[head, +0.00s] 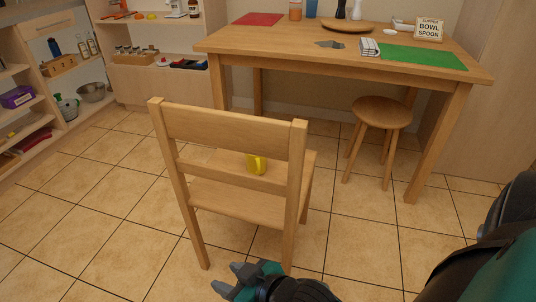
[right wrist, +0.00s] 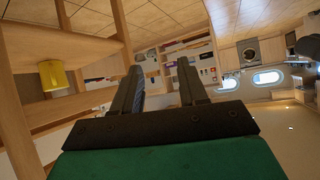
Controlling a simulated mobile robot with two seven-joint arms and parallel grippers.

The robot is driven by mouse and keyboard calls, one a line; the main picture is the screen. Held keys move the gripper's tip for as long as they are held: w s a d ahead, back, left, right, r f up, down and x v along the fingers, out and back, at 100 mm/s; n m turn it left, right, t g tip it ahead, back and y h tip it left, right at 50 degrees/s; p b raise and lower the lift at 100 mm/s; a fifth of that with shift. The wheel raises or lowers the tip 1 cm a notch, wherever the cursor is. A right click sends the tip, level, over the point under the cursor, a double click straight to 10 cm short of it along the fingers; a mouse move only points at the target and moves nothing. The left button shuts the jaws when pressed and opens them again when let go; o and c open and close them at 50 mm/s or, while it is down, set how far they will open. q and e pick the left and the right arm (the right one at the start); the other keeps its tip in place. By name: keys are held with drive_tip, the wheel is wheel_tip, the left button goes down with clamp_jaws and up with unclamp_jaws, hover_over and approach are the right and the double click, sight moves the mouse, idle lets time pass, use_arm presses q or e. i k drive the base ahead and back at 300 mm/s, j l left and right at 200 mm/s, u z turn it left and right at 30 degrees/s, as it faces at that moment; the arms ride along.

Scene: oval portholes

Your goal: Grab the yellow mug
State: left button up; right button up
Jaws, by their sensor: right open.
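A yellow mug (head: 257,164) stands on the seat of a wooden chair (head: 230,123), partly behind the backrest slats in the head view. In the right wrist view the yellow mug (right wrist: 53,75) shows at the left, between wooden chair parts. My right gripper (head: 228,281) is low at the bottom of the head view, in front of the chair's near side and apart from the mug. In the right wrist view its two fingers (right wrist: 161,88) are spread with nothing between them. My left gripper is not in view.
A wooden table (head: 290,42) with a green mat (head: 422,57), a sign (head: 428,29) and other items stands behind the chair. A round stool (head: 382,111) stands at its right. Shelves (head: 38,88) line the left. Tiled floor is clear around the chair.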

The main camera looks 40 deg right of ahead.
sight(257, 162)
drive_tip(key=l, duration=0.95)
drive_tip(key=i+j, duration=0.65)
drive_tip(key=i, duration=0.2)
